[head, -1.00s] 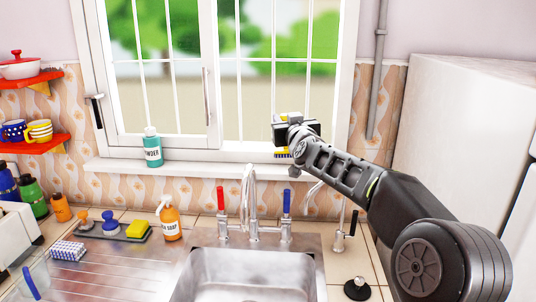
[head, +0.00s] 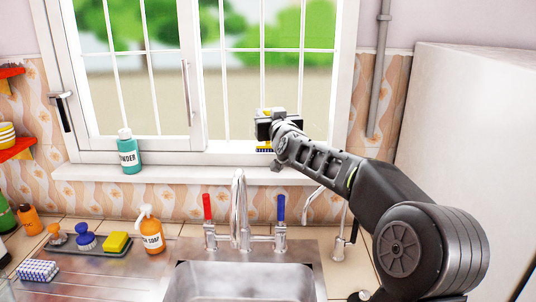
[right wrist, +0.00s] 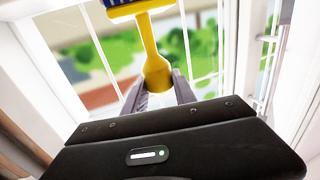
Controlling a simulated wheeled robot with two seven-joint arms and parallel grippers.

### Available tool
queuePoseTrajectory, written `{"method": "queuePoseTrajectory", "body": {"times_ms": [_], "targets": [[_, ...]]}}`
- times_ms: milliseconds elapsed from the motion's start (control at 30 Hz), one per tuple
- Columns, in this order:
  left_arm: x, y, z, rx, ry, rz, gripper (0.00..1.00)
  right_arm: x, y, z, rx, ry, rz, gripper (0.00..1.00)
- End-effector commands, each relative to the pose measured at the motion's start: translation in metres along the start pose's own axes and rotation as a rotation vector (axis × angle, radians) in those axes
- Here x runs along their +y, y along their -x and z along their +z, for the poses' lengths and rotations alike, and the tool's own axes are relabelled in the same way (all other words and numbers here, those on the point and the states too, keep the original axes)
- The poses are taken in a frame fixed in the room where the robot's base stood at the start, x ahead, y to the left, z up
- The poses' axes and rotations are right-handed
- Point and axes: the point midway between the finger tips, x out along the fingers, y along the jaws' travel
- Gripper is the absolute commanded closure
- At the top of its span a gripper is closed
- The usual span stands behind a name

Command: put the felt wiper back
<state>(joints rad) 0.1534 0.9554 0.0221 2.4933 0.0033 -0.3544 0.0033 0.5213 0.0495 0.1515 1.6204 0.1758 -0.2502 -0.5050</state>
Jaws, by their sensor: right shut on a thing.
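The felt wiper (right wrist: 155,62) has a yellow handle and a yellow head with a blue strip. It is in my right gripper (right wrist: 157,84), whose fingers are shut on the handle's end. In the right wrist view the head points up and is cut by the top edge. In the head view the right gripper (head: 272,125) is in front of the window's right half, above the sill. Only small yellow parts of the wiper (head: 266,147) show there, the rest hidden by the gripper. My left gripper is not in view.
A green powder bottle (head: 129,152) stands on the window sill (head: 200,174). Below are the tap (head: 239,215) and sink (head: 245,283). An orange soap bottle (head: 151,232), a yellow sponge (head: 116,242) and a blue brush (head: 85,238) stand left of the sink. A white cabinet (head: 460,130) is at right.

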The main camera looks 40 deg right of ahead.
Motion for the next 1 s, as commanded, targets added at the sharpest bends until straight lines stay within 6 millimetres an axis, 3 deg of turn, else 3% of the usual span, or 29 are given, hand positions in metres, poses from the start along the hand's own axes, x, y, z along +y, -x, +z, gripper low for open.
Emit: {"method": "queuePoseTrajectory", "body": {"times_ms": [33,133,533,800,1000], "targets": [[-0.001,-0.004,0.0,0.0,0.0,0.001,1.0,0.001,0.0,0.014,-0.004,0.002,0.002,1.0],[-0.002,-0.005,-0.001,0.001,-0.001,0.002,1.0,0.0,0.0,0.029,-0.003,0.0,0.0,1.0],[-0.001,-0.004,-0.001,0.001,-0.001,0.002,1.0,0.0,0.0,0.037,-0.001,0.0,0.001,1.0],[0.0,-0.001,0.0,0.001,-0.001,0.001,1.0,0.0,0.0,0.069,-0.003,0.0,0.001,1.0],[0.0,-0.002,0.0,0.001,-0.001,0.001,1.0,0.0,0.0,0.072,0.001,-0.001,0.0,1.0]]}}
